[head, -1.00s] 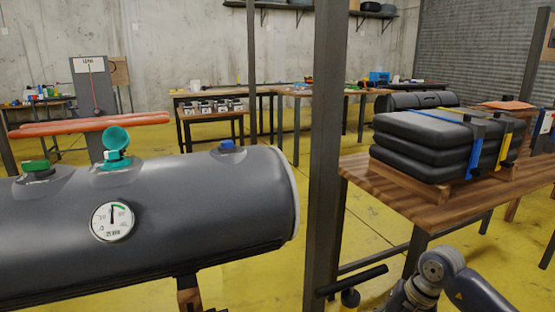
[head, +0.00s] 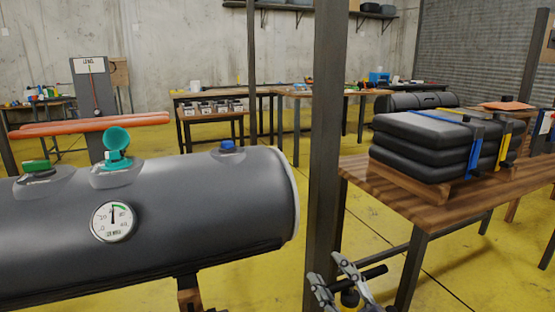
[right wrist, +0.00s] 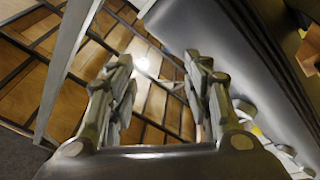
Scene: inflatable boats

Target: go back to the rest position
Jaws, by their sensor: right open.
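My right gripper (head: 335,275) is low in the head view, beside the dark upright post (head: 327,150) and left of the wooden table's leg. Its fingers are apart and nothing is between them. In the right wrist view the gripper (right wrist: 160,90) also shows open and empty, with a large grey rounded surface close by on the right. My left gripper is not in the head view.
A grey inflatable tube (head: 150,220) with a pressure gauge (head: 112,221) and valves fills the left. A wooden table (head: 365,172) with strapped black folded bundles (head: 420,150) stands at right. Yellow floor (head: 380,220) shows between them.

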